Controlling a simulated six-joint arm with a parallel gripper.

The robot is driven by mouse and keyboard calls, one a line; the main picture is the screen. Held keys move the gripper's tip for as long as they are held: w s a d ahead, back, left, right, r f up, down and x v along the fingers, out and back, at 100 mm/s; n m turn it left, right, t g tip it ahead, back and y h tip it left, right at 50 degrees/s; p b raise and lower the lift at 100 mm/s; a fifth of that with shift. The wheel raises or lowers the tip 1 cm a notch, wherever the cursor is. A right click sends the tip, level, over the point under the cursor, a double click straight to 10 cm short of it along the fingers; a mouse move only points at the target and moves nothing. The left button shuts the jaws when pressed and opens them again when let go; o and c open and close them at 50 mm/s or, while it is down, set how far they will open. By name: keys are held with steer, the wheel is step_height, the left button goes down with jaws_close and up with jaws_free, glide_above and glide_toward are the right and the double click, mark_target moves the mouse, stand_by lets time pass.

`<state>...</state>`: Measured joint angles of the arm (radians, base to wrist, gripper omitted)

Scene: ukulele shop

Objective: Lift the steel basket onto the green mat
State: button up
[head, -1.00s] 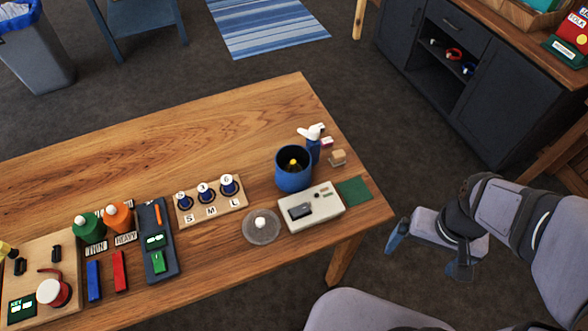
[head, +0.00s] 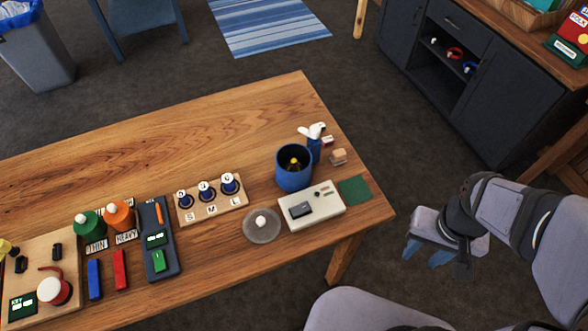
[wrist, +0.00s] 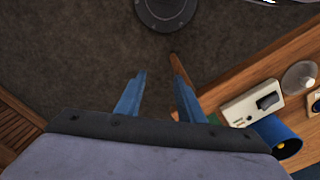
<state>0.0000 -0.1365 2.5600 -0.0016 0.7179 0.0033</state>
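The green mat (head: 354,190) is a small square near the table's right end, beside a cream control box. A blue round pot (head: 294,168) stands behind that box. My gripper (head: 427,255) is off the table's right end, right of and apart from the mat. In the wrist view my gripper (wrist: 162,96) has its two blue fingers apart, nothing between them. The mat shows only partly there, beside the pot (wrist: 277,139).
The cream control box (head: 312,207) stands in front of the pot. A clear round lid (head: 261,225) lies left of it. A white-headed spray bottle (head: 314,145) and a small tan block (head: 338,157) stand behind. The table's back left is bare wood.

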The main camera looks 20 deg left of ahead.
step_height(320, 180, up, 5)
steer(key=p, duration=0.3)
glide_above(294, 160)
steer(key=shift+s+d+f, duration=0.1)
steer(key=shift+d+f, duration=0.05)
steer(key=shift+f+p, duration=1.75)
steer(key=shift+f, duration=1.9)
jaws_close()
